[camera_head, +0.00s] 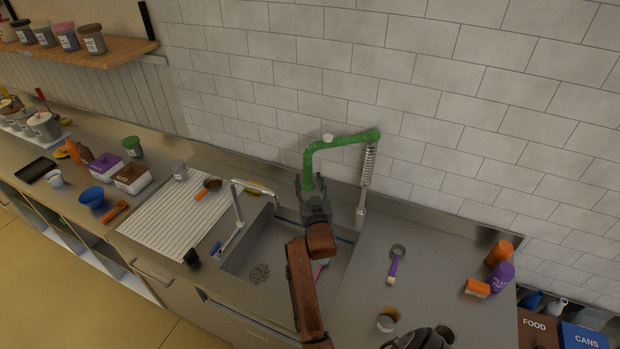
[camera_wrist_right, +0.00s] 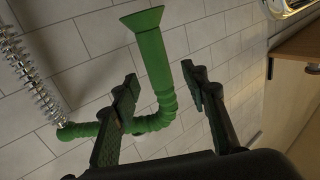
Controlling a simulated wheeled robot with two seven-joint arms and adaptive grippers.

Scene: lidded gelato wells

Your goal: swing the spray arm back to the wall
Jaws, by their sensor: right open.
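The green spray arm (camera_head: 341,141) rises behind the sink and bends over to the right along the tiled wall. A coiled spring hose (camera_head: 369,163) hangs from its end, with a spray head (camera_head: 361,205) at the bottom. My right gripper (camera_head: 311,187) is open at the lower part of the green upright. In the right wrist view, the green spray arm (camera_wrist_right: 153,62) shows between and beyond the open fingers of the right gripper (camera_wrist_right: 160,78). I cannot tell whether they touch it. The spring hose (camera_wrist_right: 30,72) is at the left there. My left gripper is not in view.
The sink (camera_head: 262,255) lies below my right arm, with a chrome faucet (camera_head: 238,212) at its left. A ribbed drainboard (camera_head: 170,220) is further left.

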